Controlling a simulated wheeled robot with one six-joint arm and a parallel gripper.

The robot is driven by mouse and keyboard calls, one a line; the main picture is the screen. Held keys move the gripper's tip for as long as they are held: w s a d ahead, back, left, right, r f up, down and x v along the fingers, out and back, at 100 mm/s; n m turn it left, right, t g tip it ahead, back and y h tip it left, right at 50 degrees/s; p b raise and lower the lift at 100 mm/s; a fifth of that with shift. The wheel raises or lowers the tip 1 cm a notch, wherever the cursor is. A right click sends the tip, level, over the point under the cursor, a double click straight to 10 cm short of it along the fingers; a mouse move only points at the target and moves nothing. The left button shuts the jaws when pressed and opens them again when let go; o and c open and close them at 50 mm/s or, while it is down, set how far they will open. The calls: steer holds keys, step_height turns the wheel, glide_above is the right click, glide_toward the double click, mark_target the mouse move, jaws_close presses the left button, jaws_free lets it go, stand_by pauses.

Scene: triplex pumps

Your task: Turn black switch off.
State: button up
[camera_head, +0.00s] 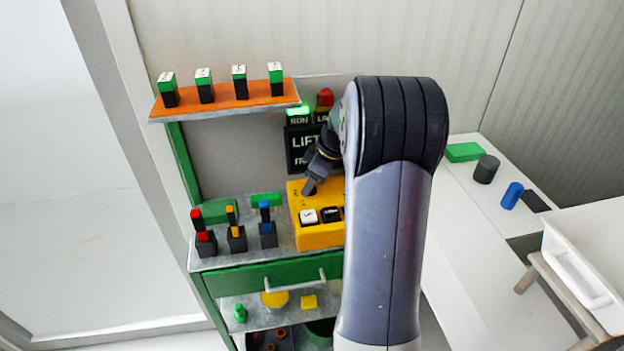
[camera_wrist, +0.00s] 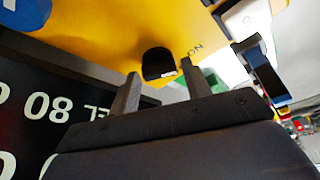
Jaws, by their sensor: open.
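The yellow control box (camera_head: 320,236) sits on the grey shelf in the head view. It carries a white square button (camera_head: 308,216) and a black square button (camera_head: 332,213), partly hidden by my arm. In the wrist view, a rounded black switch (camera_wrist: 158,63) stands on the yellow panel (camera_wrist: 110,35) beside an "ON" label. I cannot tell whether it is the same as the black square button. My gripper (camera_wrist: 162,88) is open, with a finger on each side of this switch's lower end in the picture. Contact cannot be told. In the head view my gripper (camera_head: 310,186) is over the box's back left.
A black LIFT sign (camera_head: 303,147) stands behind the box, close to my gripper. Red, yellow and blue switches (camera_head: 237,232) stand left of the box. An orange shelf (camera_head: 228,97) holds several green-and-black blocks above. A green drawer (camera_head: 265,277) is below.

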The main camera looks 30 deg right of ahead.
steer(key=c, duration=0.7)
steer(key=shift+m+b, duration=0.3)
steer(key=shift+f+m+h+b, duration=0.1)
steer(key=shift+m+h+b, duration=0.25)
steer(key=shift+m, duration=0.25)
steer(key=m+t+h+b, duration=0.1)
steer(key=m, duration=0.2)
steer(key=shift+a, duration=0.15)
steer(key=m, duration=0.2)
steer(key=m+h, duration=0.1)
steer(key=m, duration=0.1)
steer(key=shift+a+h, duration=0.1)
steer(key=shift+h, duration=0.15)
steer(key=shift+m+h, duration=0.6)
steer(key=shift+m, duration=0.9)
